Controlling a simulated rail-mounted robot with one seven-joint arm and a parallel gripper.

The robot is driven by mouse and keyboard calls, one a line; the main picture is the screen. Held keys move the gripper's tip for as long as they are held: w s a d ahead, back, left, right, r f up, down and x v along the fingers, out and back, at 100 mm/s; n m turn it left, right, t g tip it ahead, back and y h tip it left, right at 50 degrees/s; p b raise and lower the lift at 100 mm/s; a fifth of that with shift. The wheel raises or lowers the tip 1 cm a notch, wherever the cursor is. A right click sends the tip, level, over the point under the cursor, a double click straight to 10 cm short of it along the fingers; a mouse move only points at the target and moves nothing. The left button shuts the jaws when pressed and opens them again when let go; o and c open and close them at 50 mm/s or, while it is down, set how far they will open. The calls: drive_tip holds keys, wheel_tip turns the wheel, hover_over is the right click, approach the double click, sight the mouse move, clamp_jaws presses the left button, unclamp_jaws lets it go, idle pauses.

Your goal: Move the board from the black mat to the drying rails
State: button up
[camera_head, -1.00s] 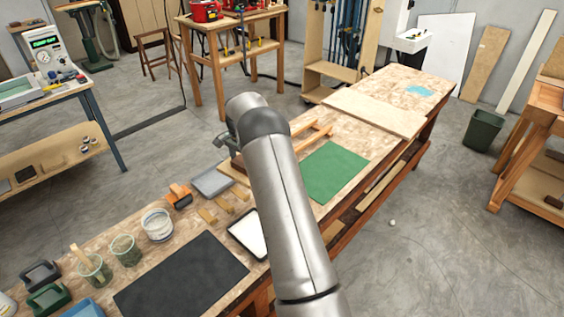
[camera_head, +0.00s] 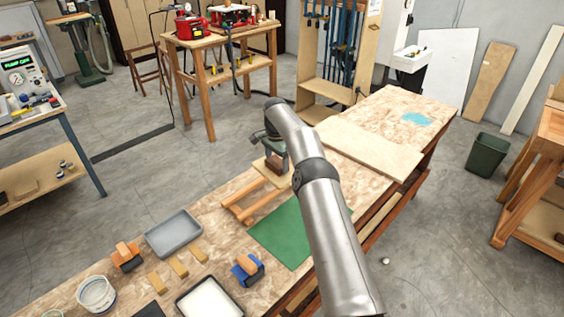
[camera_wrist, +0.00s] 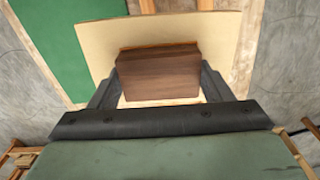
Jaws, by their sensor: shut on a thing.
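My gripper (camera_wrist: 160,88) is shut on a dark brown wooden block (camera_wrist: 160,72) on top of a thin pale board (camera_wrist: 100,50). In the head view the gripper (camera_head: 275,150) holds the block and the board (camera_head: 279,180) at the far right end of the drying rails (camera_head: 258,203), two light wooden bars on the bench. Rail-like wooden strips also show past the board in the wrist view. I cannot tell whether the board touches the rails. Only a corner of the black mat (camera_head: 150,311) shows at the bottom edge.
A green mat (camera_head: 275,238) lies right beside the rails. A grey tray (camera_head: 173,235), a white-filled tray (camera_head: 208,300), several small wooden strips, and two orange-and-blue or black tools lie on the near bench. A large plywood sheet (camera_head: 370,150) lies beyond the gripper.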

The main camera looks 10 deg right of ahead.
drive_tip(key=shift+a+f+b, duration=0.15)
drive_tip(key=shift+f+b, duration=0.3)
drive_tip(key=shift+f, duration=0.15)
drive_tip(key=shift+f+b, duration=1.7)
drive_tip(key=shift+f, duration=1.15)
drive_tip(key=shift+f, duration=0.4)
drive_tip(key=o, duration=1.2)
drive_tip(key=shift+c, duration=0.2)
drive_tip(key=shift+o, duration=0.2)
drive_tip(key=shift+r+p, duration=2.1)
drive_tip(key=shift+r, duration=1.4)
